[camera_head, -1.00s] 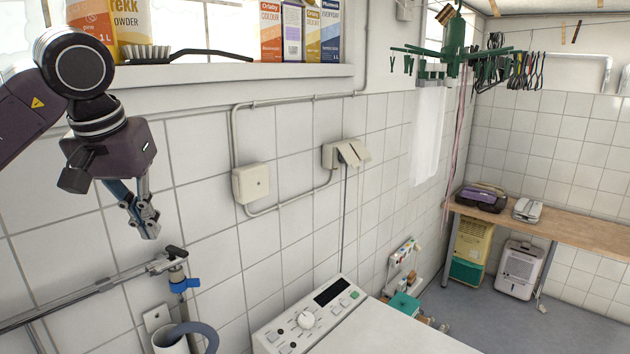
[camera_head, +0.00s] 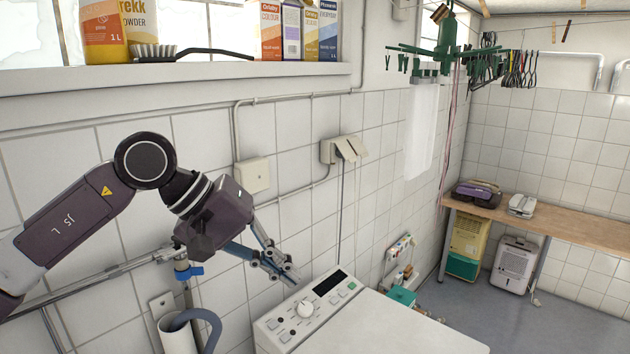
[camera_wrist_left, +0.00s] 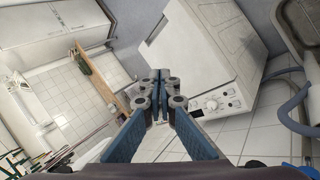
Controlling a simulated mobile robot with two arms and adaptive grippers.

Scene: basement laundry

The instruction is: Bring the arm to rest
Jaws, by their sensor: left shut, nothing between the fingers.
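My left arm comes in from the left in the head view. Its gripper (camera_head: 284,270) is shut and empty, pointing down and to the right. It is in front of the tiled wall, just left of and above the washing machine's control panel in the picture. In the left wrist view the two blue fingers of the gripper (camera_wrist_left: 162,88) meet at the tips with nothing between them. My right gripper is not in either view.
A white washing machine (camera_head: 385,325) stands at bottom centre; it also shows in the left wrist view (camera_wrist_left: 205,50). A pipe with a blue valve (camera_head: 188,272) and a grey drain hose (camera_head: 208,325) are below the arm. A windowsill (camera_head: 200,88) holds detergent boxes and a brush.

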